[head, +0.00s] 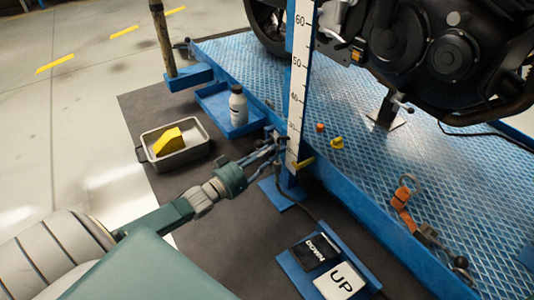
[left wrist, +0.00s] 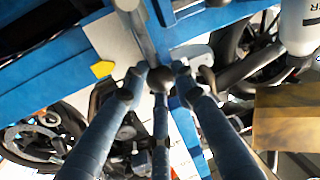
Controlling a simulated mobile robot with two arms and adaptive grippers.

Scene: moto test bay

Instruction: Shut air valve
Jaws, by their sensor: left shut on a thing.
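My left gripper (head: 280,145) reaches in from the left to the foot of the blue post with the white ruler (head: 299,80). Its fingers are shut on a part at the post, which I take to be the air valve; the fingers mostly hide it. In the left wrist view the fingertips (left wrist: 158,78) close together at the end of a grey bar (left wrist: 145,35). A yellow lever-like piece (head: 304,164) shows just right of the fingertips in the head view. A yellow piece (left wrist: 102,69) also shows left of the fingers in the left wrist view. My right gripper is out of view.
DOWN (head: 315,251) and UP (head: 340,281) pedals are in front. A motorcycle (head: 440,60) stands on the blue lift (head: 365,175).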

